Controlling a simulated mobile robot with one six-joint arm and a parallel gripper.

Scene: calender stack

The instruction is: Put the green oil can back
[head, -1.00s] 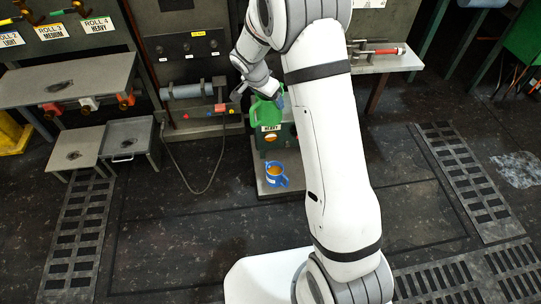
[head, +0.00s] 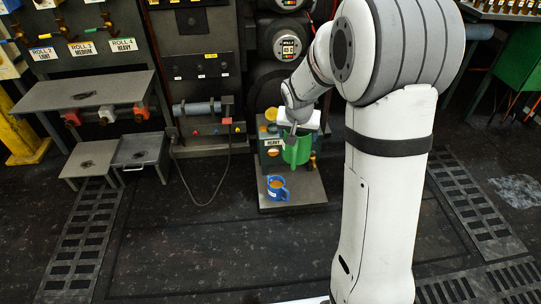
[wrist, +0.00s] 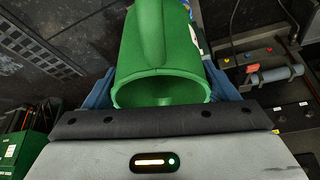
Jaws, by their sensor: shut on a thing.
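The green oil can (head: 297,151) hangs below my gripper (head: 302,121) in the head view, in front of the dark green unit labelled HEAVY (head: 273,142) and over the back of its low grey platform (head: 303,190). I cannot tell whether the can touches the platform. In the wrist view the can (wrist: 155,48) sits between the blue fingers of my gripper (wrist: 160,85), with its wide round rim facing the camera. The gripper is shut on it. My wrist hides the can's upper part in the head view.
A blue mug (head: 277,188) with orange-brown contents stands on the platform's front left. A grey bench (head: 85,92) and two low stands (head: 90,160) are at left. A hose (head: 197,203) loops to the floor. Floor in front is clear.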

